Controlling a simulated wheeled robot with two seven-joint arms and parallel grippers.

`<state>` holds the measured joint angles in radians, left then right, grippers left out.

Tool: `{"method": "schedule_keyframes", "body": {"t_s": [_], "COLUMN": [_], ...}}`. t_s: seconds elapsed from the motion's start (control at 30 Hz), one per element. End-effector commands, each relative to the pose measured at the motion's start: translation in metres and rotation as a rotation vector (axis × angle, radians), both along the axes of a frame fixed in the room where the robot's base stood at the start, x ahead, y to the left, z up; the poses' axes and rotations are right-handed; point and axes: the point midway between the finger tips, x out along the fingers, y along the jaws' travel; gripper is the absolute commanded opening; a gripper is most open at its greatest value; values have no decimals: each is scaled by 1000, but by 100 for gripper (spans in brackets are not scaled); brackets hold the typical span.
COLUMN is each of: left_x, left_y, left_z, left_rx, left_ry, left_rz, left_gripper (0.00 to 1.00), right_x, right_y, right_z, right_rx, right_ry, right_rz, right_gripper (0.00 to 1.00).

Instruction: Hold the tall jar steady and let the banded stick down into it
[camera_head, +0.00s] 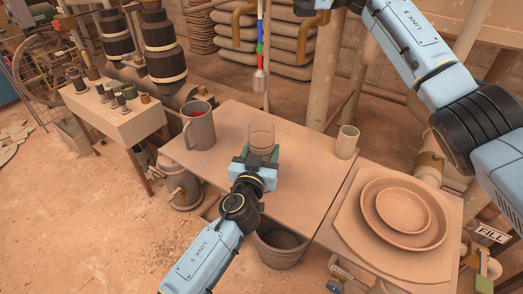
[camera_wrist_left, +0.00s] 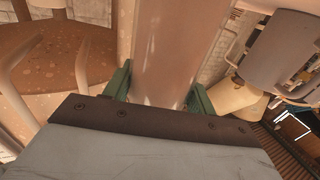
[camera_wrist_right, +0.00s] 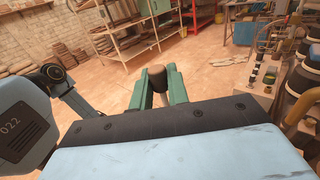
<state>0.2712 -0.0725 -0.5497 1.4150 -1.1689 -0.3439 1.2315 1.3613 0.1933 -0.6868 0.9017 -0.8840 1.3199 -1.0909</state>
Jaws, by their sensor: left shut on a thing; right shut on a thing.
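The tall clear jar (camera_head: 261,133) stands upright on the brown table. My left gripper (camera_head: 262,157) is shut around it low down; in the left wrist view its green fingers flank the jar wall (camera_wrist_left: 165,50). The banded stick (camera_head: 260,48) hangs upright with red, green and blue bands and a grey bulb at its lower part. Its lower end shows above the jar's rim in the picture, outside the jar. My right gripper (camera_wrist_right: 158,90) is shut on the stick's brown top (camera_wrist_right: 157,74); the head view cuts off that grip at its upper edge.
A grey mug (camera_head: 199,130) with red contents stands left of the jar, and a small beige cup (camera_head: 346,142) stands right. Round dishes (camera_head: 405,212) lie on the right board. A bucket (camera_head: 281,247) sits below the front edge. A vertical pipe (camera_head: 325,75) rises behind the table.

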Motion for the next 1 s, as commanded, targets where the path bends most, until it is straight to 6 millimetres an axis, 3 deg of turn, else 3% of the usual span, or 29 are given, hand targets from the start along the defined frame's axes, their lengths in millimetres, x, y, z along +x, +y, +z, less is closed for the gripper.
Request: {"method": "schedule_keyframes", "body": {"t_s": [0.5,0.83,0.87,1.0], "left_x": [0,0,0,0], "left_y": [0,0,0,0], "left_z": [-1,-1,-1,-1], "left_rx": [1,1,1,1], "left_ry": [1,1,1,1], "left_rz": [1,1,1,1], "left_gripper": [5,5,5,5], "right_x": [0,0,0,0], "right_y": [0,0,0,0], "right_z": [-35,-38,-38,-37], "right_rx": [0,0,0,0], "right_ry": [-1,-1,-1,-1], "right_rz": [0,0,0,0], "right_gripper": [0,0,18,36]}}
